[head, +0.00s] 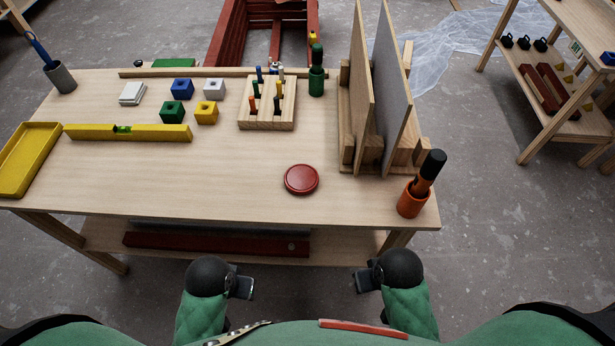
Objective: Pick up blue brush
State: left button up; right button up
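A blue brush (41,51) leans up and to the left out of a grey cup (62,78) at the far left corner of the workbench. Its lower end is hidden inside the cup. My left gripper (243,287) and my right gripper (362,280) are both low in front of the bench's near edge, far from the brush. Neither touches anything on the bench. Their fingers are too small and too edge-on to tell whether they are open or shut.
The workbench (130,185) holds a yellow tray (28,158), a yellow level (128,132), coloured blocks, a wooden peg rack (267,115), a red lid (301,180) and upright boards (392,88). The front left is clear.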

aim_at(41, 51)
jog(key=u, duration=1.35)
jog(key=z, duration=0.3)
jog(key=i+j+z, duration=0.15)
jog(key=j+z, duration=1.3)
jog(key=i, duration=0.05)
